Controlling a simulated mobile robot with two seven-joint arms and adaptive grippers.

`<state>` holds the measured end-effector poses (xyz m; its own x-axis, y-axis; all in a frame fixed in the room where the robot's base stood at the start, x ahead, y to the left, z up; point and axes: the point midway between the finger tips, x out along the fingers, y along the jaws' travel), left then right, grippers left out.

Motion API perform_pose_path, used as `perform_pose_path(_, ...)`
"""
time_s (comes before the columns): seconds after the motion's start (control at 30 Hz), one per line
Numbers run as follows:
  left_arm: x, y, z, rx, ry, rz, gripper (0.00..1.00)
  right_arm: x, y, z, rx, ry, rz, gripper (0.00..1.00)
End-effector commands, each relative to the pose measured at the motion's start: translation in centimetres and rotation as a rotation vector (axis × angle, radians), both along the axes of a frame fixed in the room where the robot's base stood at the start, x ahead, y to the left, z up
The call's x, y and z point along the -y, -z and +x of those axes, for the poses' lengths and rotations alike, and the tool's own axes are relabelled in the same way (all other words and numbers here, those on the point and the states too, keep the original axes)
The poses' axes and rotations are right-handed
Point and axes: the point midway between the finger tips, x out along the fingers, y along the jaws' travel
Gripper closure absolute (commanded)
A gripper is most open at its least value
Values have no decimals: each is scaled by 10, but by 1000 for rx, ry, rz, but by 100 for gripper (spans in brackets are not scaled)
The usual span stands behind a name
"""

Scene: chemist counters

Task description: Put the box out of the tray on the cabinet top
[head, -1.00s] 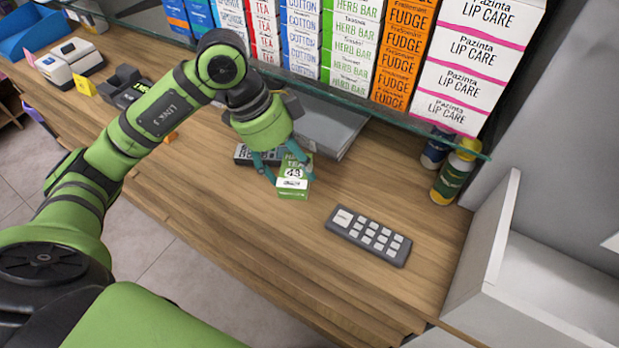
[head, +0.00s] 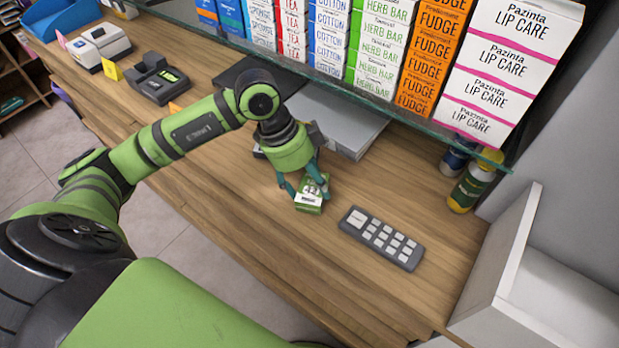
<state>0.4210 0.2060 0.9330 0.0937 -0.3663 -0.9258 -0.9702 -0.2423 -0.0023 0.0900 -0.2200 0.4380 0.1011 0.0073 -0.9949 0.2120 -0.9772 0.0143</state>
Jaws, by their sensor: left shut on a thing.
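My left gripper (head: 302,186) is shut on a small green and white box (head: 309,197), its teal fingers at the box's two sides. The box is tilted in the view, just above or on the wooden counter top (head: 250,220); I cannot tell whether it touches. It is to the left of and behind a grey keypad (head: 381,238). A blue tray (head: 60,18) is at the far left end of the counter, partly cut off by the picture's top edge. My right gripper is not in view.
A grey flat case (head: 335,118) lies behind the gripper. A glass shelf with stacked cartons (head: 420,60) overhangs the back. Bottles (head: 470,187) stand at the back right, near a white cabinet (head: 515,250). The counter's front middle is clear.

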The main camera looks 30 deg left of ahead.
Motion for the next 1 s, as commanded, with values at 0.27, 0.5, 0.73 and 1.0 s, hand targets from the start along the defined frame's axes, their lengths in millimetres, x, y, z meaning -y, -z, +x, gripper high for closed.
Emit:
perform_pose_path(0.27,0,0,0,0,0,1,9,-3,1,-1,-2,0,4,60)
perform_pose_path(0.5,0,0,0,1,0,1,9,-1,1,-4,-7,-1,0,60)
perform_pose_path(0.73,-9,-19,-1,6,-2,3,9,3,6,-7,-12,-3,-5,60)
perform_pose_path(1.0,-30,-73,-6,8,-1,3,9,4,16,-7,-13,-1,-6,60)
